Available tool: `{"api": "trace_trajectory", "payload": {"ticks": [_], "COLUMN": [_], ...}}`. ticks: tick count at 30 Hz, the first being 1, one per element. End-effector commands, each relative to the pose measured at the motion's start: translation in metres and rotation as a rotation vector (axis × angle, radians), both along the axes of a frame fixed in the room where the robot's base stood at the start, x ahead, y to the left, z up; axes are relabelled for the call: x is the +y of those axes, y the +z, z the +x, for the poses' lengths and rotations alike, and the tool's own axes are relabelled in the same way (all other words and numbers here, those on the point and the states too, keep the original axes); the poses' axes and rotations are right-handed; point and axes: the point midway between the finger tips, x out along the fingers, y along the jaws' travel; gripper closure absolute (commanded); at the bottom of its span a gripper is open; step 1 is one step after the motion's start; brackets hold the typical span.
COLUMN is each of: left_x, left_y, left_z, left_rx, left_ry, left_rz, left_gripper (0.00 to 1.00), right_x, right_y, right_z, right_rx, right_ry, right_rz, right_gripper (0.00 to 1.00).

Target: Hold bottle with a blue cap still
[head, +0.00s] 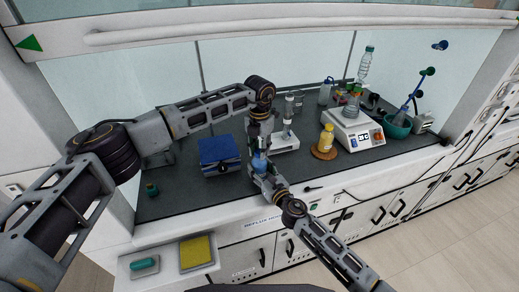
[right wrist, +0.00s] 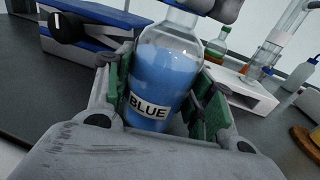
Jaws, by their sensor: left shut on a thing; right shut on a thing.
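A clear bottle with blue contents and a label reading BLUE (right wrist: 162,75) fills the middle of the right wrist view. In the head view the bottle (head: 260,163) is small, between my two grippers at the front of the bench. My right gripper (head: 262,174) is shut around the bottle's body, with its green-padded fingers on both sides in the right wrist view (right wrist: 160,95). My left gripper (head: 259,143) comes down from above and is shut at the bottle's top. The cap is hidden by the left gripper's fingers.
A blue box-shaped device (head: 219,155) stands left of the bottle. A yellow bottle (head: 326,139) on a round brown mat and a white scale-like device (head: 355,131) stand to the right. The dark bench is clear at the front left, apart from a small green-capped vial (head: 151,189).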

Motion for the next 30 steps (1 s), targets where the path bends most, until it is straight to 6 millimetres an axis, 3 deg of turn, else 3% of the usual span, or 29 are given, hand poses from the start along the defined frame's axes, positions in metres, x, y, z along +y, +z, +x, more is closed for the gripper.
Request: {"api": "trace_trajectory", "payload": {"ticks": [30], "left_x": [-0.0001], "left_y": [-0.001], "left_z": [-0.0023], "left_rx": [0.006], "left_ry": [0.837], "left_rz": [0.005], "left_gripper": [1.0], "right_x": [-0.0053], "right_y": [-0.0007], "right_z": [0.0032], "right_rx": [0.002], "right_ry": [-0.012], "right_rz": [-0.001], "right_gripper": [1.0]}}
